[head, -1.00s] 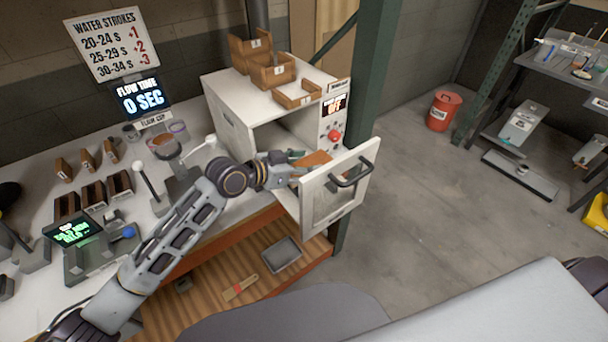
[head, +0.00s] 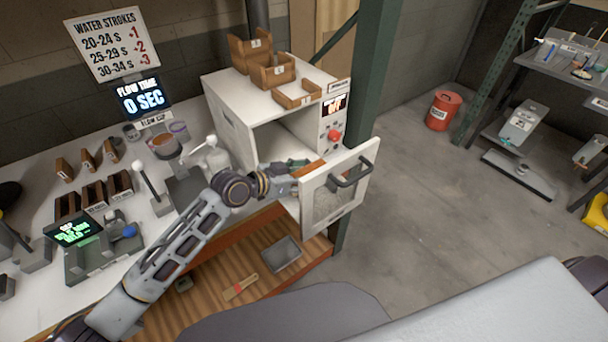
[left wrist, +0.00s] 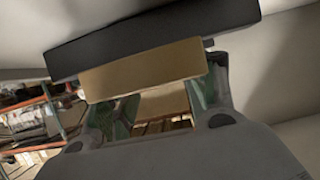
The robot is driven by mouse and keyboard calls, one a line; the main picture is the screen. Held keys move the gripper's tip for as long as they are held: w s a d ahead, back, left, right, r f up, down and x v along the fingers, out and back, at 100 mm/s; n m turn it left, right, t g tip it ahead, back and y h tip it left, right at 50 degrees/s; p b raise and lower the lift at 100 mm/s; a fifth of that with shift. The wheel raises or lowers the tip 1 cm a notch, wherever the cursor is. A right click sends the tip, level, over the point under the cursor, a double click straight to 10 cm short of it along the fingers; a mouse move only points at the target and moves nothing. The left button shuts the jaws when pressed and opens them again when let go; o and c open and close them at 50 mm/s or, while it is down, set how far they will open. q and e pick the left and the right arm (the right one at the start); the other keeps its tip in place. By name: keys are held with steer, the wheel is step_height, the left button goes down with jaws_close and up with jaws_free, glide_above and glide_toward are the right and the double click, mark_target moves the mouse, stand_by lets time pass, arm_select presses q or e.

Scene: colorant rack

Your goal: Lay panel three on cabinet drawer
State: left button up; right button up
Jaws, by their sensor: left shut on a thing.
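My left gripper (head: 290,166) reaches in over the pulled-out drawer (head: 336,190) of the white cabinet (head: 238,122), close behind the drawer's front. It is shut on an orange-brown panel (head: 308,169), which shows only in part between the gripper and the drawer front. In the left wrist view, a tan piece (left wrist: 145,72) with a dark bar (left wrist: 150,38) above it lies across the fingertips. I cannot tell whether the panel touches the drawer's floor. The panel's number is not readable. My right gripper is not in view.
Three brown trays stand on the cabinet top, one of them a low tray (head: 297,94). A white pump bottle (head: 211,153) stands behind my left arm. The workbench (head: 35,180) holds a scale and several wooden blocks. A green post (head: 372,90) rises beside the cabinet.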

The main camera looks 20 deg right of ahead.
arm_select(q)
steer(key=o, duration=1)
steer(key=shift+f, duration=0.1)
steer(key=shift+o, duration=0.2)
steer(key=b+v, duration=0.1)
steer(key=v, duration=1.1)
